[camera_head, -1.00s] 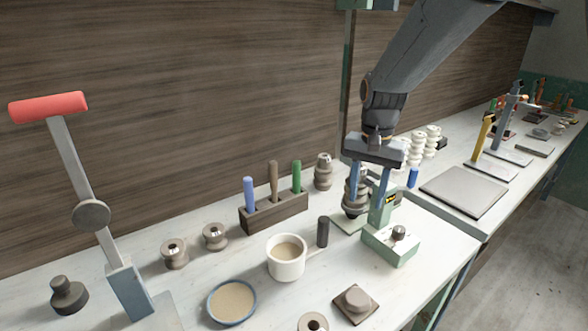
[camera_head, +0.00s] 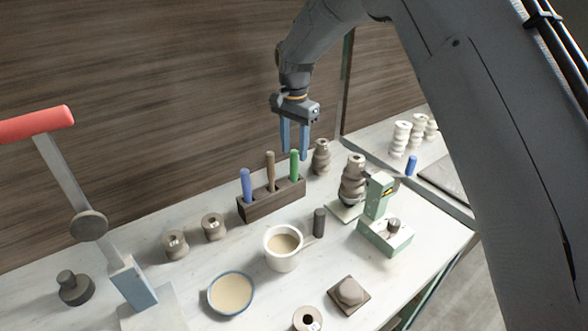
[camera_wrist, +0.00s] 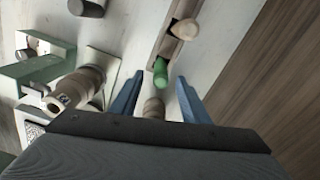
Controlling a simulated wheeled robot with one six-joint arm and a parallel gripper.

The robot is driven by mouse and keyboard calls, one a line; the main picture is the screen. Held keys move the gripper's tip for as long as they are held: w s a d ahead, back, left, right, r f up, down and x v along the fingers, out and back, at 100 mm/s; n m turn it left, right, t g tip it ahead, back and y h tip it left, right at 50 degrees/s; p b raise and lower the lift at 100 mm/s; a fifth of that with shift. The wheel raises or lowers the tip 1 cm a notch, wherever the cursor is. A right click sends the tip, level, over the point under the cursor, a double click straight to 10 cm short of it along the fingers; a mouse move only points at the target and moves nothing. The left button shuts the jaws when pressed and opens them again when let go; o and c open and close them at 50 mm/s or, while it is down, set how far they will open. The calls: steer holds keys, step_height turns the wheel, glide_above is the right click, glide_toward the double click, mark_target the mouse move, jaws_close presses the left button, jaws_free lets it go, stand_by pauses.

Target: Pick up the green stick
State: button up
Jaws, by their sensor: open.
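The green stick (camera_head: 294,165) stands upright in the right end of a dark wooden holder (camera_head: 262,207). A brown stick (camera_head: 270,172) and a blue stick (camera_head: 247,186) stand in the same holder to its left. My gripper (camera_head: 294,157) is open, with its blue fingers pointing down close to the top of the green stick. In the wrist view the green stick's rounded top (camera_wrist: 160,72) shows between and just beyond the fingertips (camera_wrist: 158,78). I cannot tell from these views whether a finger touches it.
A brown turned piece (camera_head: 321,157) stands just right of the holder. A stacked brown piece (camera_head: 353,178) and a green device (camera_head: 383,215) are farther right. A cream mug (camera_head: 281,258) and a dark cylinder (camera_head: 319,222) stand in front. The wooden wall (camera_head: 150,110) is close behind.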

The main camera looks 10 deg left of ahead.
mark_target(294, 174)
steer(key=shift+f+p, duration=0.75)
steer(key=shift+f, duration=0.95)
jaws_close()
steer(key=shift+w+r, duration=0.1)
